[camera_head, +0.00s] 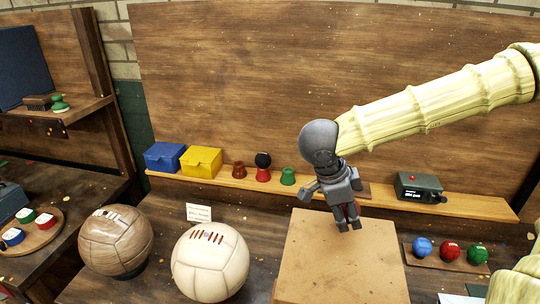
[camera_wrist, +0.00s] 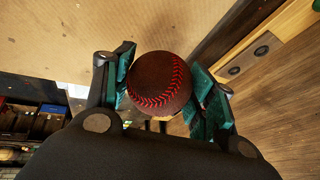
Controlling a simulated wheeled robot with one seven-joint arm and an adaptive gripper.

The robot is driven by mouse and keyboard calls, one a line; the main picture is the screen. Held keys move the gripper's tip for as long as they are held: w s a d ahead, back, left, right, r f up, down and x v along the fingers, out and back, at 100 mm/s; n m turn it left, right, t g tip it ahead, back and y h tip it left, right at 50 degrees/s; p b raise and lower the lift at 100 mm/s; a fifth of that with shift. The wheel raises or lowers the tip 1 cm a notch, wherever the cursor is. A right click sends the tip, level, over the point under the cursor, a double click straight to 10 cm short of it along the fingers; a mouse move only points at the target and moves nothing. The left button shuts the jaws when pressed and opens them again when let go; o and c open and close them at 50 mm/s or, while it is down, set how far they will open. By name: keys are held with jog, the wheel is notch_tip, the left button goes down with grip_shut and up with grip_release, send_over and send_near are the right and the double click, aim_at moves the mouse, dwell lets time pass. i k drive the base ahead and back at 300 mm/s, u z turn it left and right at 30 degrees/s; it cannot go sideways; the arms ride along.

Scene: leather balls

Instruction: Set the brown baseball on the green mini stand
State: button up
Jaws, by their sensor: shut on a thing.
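The brown baseball with red stitching sits between the two fingers of my gripper in the wrist view (camera_wrist: 158,82). In the head view only a small dark red part of it shows behind the fingers. My gripper (camera_head: 350,222) is shut on the ball, pointing down over the tan box top. The green mini stand (camera_head: 288,177) is on the wooden shelf, left of my gripper and farther back, and its top is empty. Whether the ball touches the box top cannot be told.
A red stand (camera_head: 263,175) bearing a black ball (camera_head: 263,159) and an empty brown stand (camera_head: 238,170) are left of the green one. The tan box (camera_head: 335,262) stands in front. Two large balls, brown (camera_head: 115,240) and cream (camera_head: 210,262), stand at left. A grey-green device (camera_head: 419,187) is on the shelf.

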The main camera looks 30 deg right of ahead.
aim_at(288, 171)
jog(key=i, duration=0.85)
